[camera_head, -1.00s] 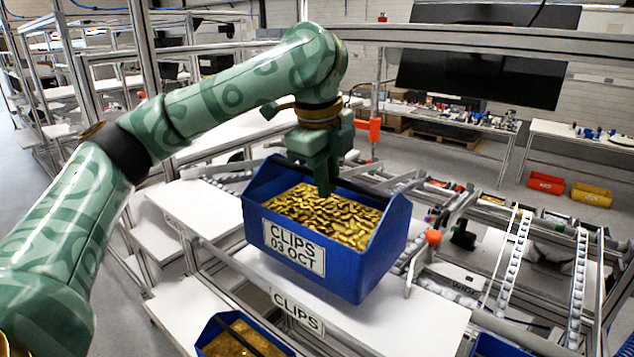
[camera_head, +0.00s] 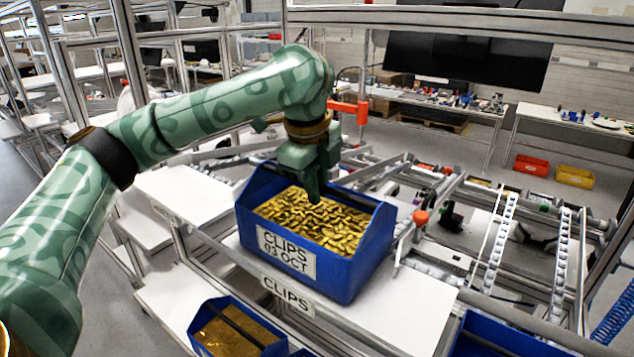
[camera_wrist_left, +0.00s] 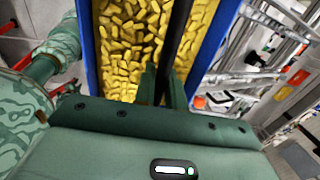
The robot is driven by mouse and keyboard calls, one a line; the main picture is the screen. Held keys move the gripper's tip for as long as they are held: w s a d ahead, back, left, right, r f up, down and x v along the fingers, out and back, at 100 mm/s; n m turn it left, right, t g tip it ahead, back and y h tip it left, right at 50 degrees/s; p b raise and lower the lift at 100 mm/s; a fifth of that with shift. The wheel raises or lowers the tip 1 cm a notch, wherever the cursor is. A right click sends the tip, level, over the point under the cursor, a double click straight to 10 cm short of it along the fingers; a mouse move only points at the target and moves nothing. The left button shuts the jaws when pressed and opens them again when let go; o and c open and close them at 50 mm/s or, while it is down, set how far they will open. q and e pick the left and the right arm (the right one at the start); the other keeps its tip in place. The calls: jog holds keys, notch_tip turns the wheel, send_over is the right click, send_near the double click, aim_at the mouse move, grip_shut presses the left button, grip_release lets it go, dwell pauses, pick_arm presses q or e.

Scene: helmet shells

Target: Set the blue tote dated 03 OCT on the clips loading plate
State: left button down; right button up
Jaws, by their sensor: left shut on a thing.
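The blue tote (camera_head: 335,274) labelled CLIPS 03 OCT is full of gold clips and sits upright over the white loading plate (camera_head: 412,308) marked CLIPS. Its bottom is at or just above the plate; I cannot tell whether it touches. My left gripper (camera_head: 313,192) reaches into the tote from above and is shut on its dark middle bar. In the left wrist view, the fingers (camera_wrist_left: 163,88) close around this bar, with clips and a blue wall (camera_wrist_left: 92,50) beside it. My right gripper is in no view.
Another blue tote (camera_head: 200,338) with gold contents stands lower at the front, and part of a blue tote (camera_head: 470,325) shows at bottom right. A roller conveyor (camera_head: 492,250) lies to the right. An orange knob (camera_head: 420,218) is close to the tote's right side.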

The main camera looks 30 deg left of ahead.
pick_arm(q)
jog(key=shift+f, duration=0.35)
dwell(0.3)
jog(key=c, duration=1.4)
grip_release()
jog(key=s+r, duration=0.1)
jog(key=r, duration=0.4)
jog(key=s+r, duration=0.1)
jog(key=r, duration=0.4)
jog(key=s+r, duration=0.1)
jog(key=r, duration=0.5)
jog(key=shift+s+a, duration=0.1)
